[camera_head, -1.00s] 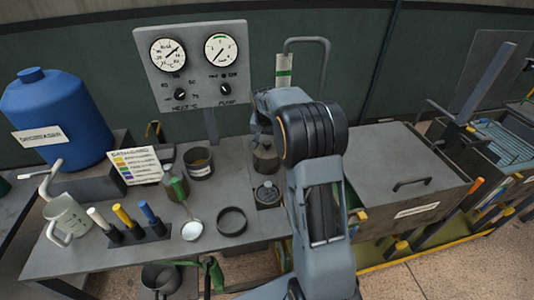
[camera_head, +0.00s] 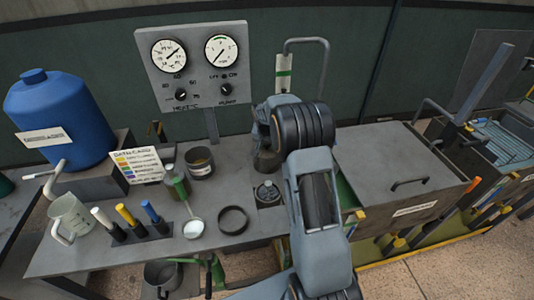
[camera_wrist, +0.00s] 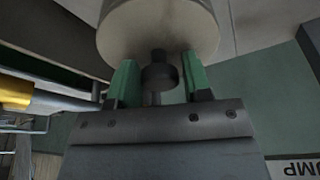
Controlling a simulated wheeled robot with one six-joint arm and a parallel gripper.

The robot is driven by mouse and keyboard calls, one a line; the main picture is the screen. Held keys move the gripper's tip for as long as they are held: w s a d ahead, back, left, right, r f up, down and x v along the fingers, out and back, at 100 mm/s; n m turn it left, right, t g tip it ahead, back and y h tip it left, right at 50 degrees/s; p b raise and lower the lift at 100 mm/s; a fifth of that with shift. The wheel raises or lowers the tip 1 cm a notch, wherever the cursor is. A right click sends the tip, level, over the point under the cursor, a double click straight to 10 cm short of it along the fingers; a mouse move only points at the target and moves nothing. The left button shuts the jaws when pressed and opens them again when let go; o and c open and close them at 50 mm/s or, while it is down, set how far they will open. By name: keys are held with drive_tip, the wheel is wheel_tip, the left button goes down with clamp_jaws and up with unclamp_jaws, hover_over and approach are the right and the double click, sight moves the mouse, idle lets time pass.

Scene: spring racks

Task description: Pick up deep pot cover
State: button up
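In the wrist view, a pale round body, likely the deep pot cover (camera_wrist: 158,25), fills the top with a dark knob (camera_wrist: 160,76) facing me. In the head view, my gripper is mostly hidden by my arm, above a dark rounded vessel or cover (camera_head: 266,161) at the back of the bench. Its top is covered by my wrist.
A small round knobbed piece on a square plate (camera_head: 268,193) and a dark ring (camera_head: 233,219) lie in front. A handled grey box (camera_head: 395,165) is at right.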

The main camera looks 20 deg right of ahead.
clamp_jaws()
drive_tip(key=shift+r, duration=0.15)
idle(0.4)
